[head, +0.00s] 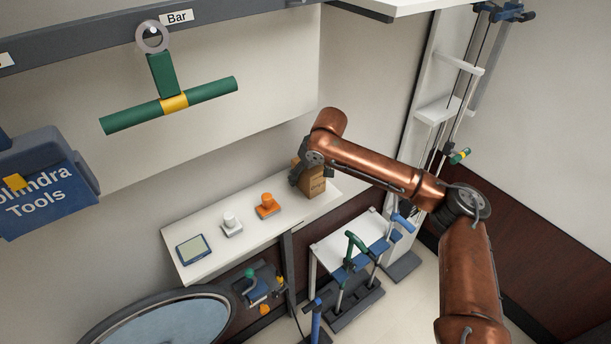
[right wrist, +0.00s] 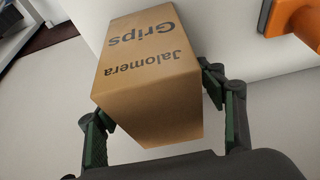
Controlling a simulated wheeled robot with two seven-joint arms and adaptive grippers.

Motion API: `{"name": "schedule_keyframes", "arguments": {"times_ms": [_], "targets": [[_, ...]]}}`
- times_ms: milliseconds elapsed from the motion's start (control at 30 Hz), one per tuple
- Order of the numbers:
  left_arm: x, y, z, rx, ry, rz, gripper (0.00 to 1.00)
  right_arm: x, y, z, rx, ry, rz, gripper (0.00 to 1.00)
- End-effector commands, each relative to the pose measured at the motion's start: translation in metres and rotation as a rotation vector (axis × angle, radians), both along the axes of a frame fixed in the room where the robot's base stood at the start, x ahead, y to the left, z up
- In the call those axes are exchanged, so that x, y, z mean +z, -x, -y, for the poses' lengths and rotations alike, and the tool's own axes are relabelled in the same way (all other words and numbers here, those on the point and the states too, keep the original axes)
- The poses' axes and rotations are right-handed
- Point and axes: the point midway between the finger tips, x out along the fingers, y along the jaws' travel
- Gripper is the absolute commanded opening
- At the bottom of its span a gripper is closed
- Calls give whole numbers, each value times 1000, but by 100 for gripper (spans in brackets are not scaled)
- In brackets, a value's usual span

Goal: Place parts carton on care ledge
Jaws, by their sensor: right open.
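The parts carton (head: 316,184) is a brown cardboard box at the right part of the white care ledge (head: 292,214), and it appears to stand on it. In the right wrist view the carton (right wrist: 145,80) carries the print "Jalomera Grips". My right gripper (right wrist: 160,100) is open, with a finger on either side of the carton's near end. A gap shows beside the right finger; contact at the left finger is unclear. In the head view my right gripper (head: 297,176) is at the carton's left side, partly hidden by the arm. My left gripper is not in view.
On the ledge stand an orange piece (head: 267,205), a white-grey piece (head: 231,225) and a tablet-like device (head: 193,249). A green bar (head: 205,94) hangs above. A blue tools box (head: 45,195) is at left. The stepper (head: 355,275) is below right.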

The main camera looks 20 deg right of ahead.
Motion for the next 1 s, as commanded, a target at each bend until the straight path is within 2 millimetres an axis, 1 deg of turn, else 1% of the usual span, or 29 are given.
{"name": "schedule_keyframes", "arguments": {"times_ms": [167,300,400,500,600,700,1000], "targets": [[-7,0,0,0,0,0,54,30,10,5,-1,0,5,64],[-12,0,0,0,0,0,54,58,21,9,-1,0,5,64],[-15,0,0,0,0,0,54,76,29,11,1,0,5,64],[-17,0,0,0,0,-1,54,90,34,13,1,0,4,64],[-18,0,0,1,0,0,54,100,38,14,0,1,3,64],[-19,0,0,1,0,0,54,105,40,15,-1,1,3,64],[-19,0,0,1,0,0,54,107,41,15,-1,1,2,64]]}}
